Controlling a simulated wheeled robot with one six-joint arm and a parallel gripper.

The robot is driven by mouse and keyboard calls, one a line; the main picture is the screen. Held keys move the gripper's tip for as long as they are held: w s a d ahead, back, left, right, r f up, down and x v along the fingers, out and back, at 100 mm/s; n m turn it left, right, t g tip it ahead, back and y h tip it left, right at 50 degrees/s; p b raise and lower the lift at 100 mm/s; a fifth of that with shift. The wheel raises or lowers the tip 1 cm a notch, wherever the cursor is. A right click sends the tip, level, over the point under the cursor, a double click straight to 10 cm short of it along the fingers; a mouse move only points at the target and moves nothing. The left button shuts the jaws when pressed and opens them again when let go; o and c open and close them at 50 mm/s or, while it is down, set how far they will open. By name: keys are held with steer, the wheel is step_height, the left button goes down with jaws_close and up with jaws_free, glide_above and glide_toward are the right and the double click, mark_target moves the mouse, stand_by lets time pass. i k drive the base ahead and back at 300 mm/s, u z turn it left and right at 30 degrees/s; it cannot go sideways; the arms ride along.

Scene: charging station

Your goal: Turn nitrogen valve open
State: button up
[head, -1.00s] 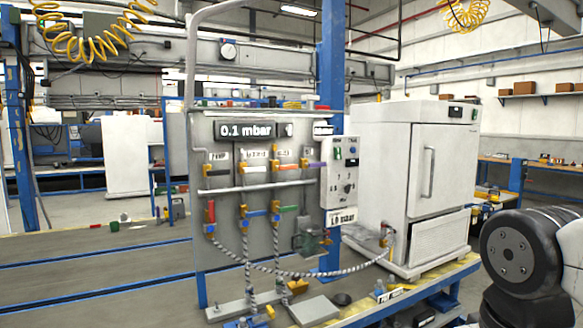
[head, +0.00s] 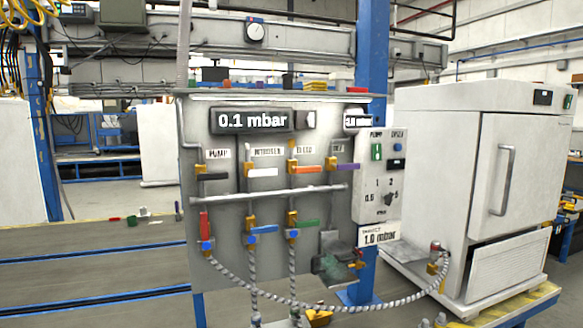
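The grey valve panel (head: 222,140) stands ahead of me in the head view. The nitrogen valve (head: 262,172) has a white handle lying horizontal, under a label that seems to read "NITROGEN". To its left is a valve with a black handle (head: 212,176) under a "PUMP" label. To its right are valves with an orange handle (head: 309,169) and a purple handle (head: 342,167), both roughly horizontal. The panel display (head: 252,120) reads 0.1 mbar. My gripper is not in view.
Lower valves have a red upright handle (head: 204,222), a blue handle (head: 263,229) and a green handle (head: 305,223). A braided hose (head: 340,308) hangs from the panel to the white oven (head: 440,150) at right. A control box (head: 380,175) is mounted at the panel's right.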

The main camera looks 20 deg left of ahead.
mark_target(270, 172)
steer(key=u, duration=0.3)
steer(key=i, duration=0.75)
steer(key=u, duration=0.8)
steer(key=i, duration=0.3)
steer(key=u, duration=0.25)
